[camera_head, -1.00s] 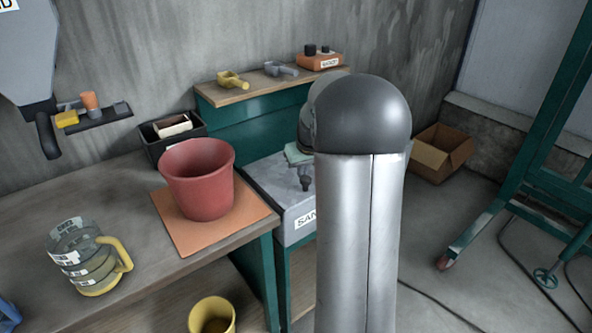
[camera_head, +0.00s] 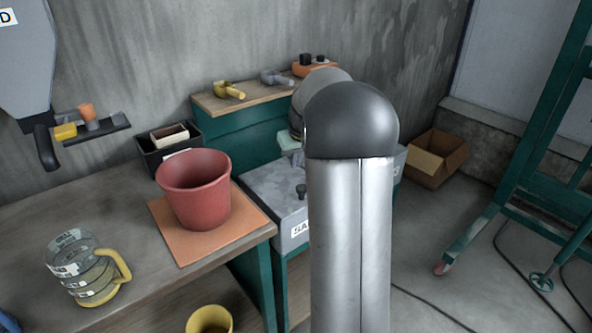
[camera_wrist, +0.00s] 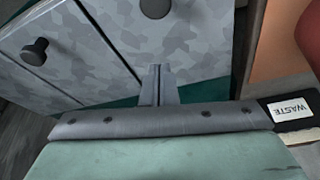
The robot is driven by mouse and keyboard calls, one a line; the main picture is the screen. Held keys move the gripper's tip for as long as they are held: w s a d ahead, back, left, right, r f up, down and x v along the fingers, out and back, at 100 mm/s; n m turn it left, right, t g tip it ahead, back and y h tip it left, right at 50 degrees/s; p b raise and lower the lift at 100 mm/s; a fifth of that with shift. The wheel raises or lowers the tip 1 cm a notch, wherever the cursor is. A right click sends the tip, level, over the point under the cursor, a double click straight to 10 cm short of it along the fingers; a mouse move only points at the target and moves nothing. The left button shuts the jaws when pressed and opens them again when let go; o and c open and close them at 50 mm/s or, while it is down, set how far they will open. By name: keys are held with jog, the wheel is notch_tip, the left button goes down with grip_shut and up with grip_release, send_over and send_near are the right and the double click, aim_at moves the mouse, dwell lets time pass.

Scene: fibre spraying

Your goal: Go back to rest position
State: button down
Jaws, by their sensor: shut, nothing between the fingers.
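My gripper (camera_wrist: 158,82) shows in the wrist view as two slim grey fingers shut together, with nothing between them. It is over the mottled grey lids (camera_wrist: 85,50) of a cabinet with dark knobs. In the head view my upright silver arm hides the fingers and part of the grey-topped cabinet (camera_head: 270,187). A pale green part of my wrist shows just left of the arm, above that cabinet.
A red bucket (camera_head: 192,200) stands on an orange mat (camera_head: 165,229) on the bench, near a clear yellow-handled jug (camera_head: 88,270). A black bin (camera_head: 150,160) is behind; the wrist view shows its WASTE label (camera_wrist: 290,110). A cardboard box (camera_head: 432,165) and green frame (camera_head: 520,190) stand right.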

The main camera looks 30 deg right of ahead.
jog(key=v, duration=0.5)
jog(key=s+a+n+g+y+p, duration=0.1)
jog(key=s+a, duration=0.4)
jog(key=a, duration=0.4)
jog(key=s+a+p, duration=0.1)
jog(key=s+a, duration=0.3)
jog(key=a, duration=0.4)
jog(key=s+a+f, duration=0.2)
jog(key=s+a, duration=0.1)
jog(key=s, duration=0.3)
jog(key=s+a+f+n+g, duration=0.1)
jog(key=s+a+f, duration=0.1)
jog(key=s+a, duration=0.2)
jog(key=s+a+f+g+p, duration=0.1)
jog(key=s+a, duration=0.3)
jog(key=s, duration=0.6)
jog(key=shift+f+n, duration=0.3)
jog(key=shift+f, duration=0.15)
